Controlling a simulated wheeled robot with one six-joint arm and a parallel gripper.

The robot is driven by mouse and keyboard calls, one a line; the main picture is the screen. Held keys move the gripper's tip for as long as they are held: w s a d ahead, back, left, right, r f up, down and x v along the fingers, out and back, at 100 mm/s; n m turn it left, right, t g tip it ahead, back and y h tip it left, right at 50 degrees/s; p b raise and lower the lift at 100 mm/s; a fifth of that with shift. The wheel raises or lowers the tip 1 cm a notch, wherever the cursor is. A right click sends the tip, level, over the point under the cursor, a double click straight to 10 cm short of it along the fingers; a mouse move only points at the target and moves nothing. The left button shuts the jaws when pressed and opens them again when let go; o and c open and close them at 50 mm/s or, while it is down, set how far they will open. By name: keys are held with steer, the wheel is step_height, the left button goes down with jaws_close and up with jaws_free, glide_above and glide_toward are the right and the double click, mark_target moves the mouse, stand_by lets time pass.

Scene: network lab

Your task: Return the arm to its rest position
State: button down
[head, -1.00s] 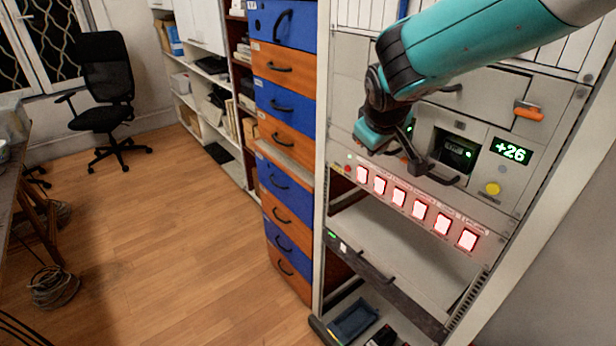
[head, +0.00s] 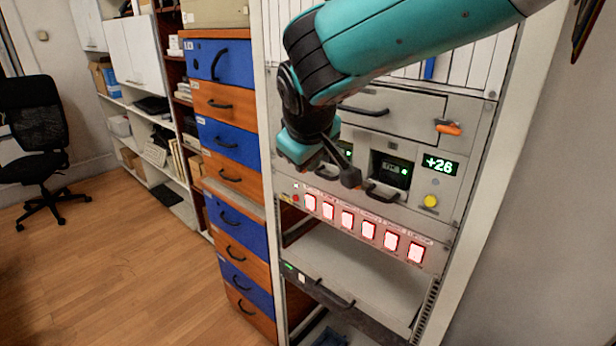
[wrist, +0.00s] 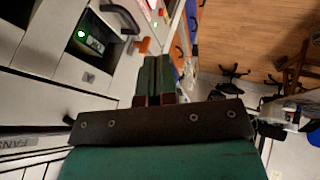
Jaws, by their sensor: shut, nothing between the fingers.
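My teal arm reaches in from the upper right in the head view, in front of the equipment rack (head: 468,190). My gripper (head: 350,176) hangs by the rack's front panel, left of the dark display window (head: 390,170) and above the row of lit buttons (head: 368,229). The head view does not show whether it touches the panel. In the wrist view my gripper (wrist: 154,62) has its two fingers together, with nothing between them.
A green "+26" readout (head: 441,165) and a yellow knob (head: 431,201) sit right of the window. An orange handle (head: 447,127) is above them. A blue and orange drawer cabinet (head: 238,215) stands left of the rack. Wooden floor (head: 110,260) is open farther left.

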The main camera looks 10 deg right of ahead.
steer(key=s+d+f+g+y, duration=0.1)
steer(key=s+d+g+y, duration=0.1)
steer(key=s, duration=1.2)
steer(key=s+d+f+g+y, duration=0.1)
steer(key=s+d+g+y, duration=0.2)
steer(key=s, duration=1.1)
steer(key=shift+s+d+f+g+b, duration=0.35)
steer(key=shift+d+g, duration=0.3)
steer(key=shift+g, duration=0.15)
steer(key=shift+a, duration=0.15)
